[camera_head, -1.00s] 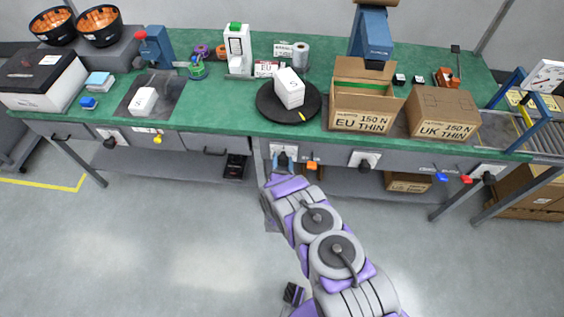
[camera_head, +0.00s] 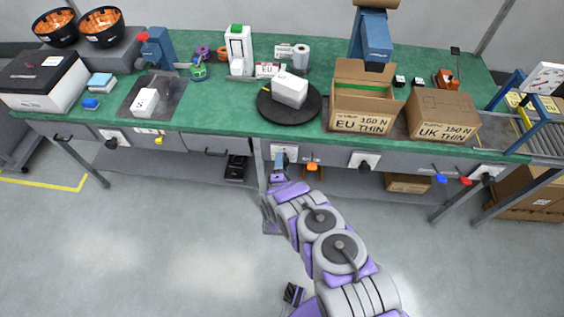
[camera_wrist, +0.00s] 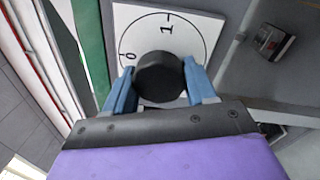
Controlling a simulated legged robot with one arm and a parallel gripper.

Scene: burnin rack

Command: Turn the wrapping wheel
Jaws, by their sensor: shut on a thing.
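The black round turntable (camera_head: 268,108), which looks like the wrapping wheel, sits on the green bench top with a white box (camera_head: 290,90) on it. A small yellow mark shows at its left rim. Below it, on the bench's front, is a white dial plate (camera_wrist: 200,30) marked 0 and 1. My gripper (camera_wrist: 160,88) has its blue fingers on both sides of the black knob (camera_wrist: 158,72) on this plate, shut on it. The knob's pointer cannot be seen. In the head view, my gripper (camera_head: 279,160) is at the bench front and largely hides the dial.
Another white dial plate with a knob (camera_head: 365,162) is to the right on the bench front. Brown boxes labelled EU THIN (camera_head: 360,122) and UK THIN (camera_head: 445,130) stand right of the turntable. A drawer (camera_head: 208,145) is on the left. The floor in front is clear.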

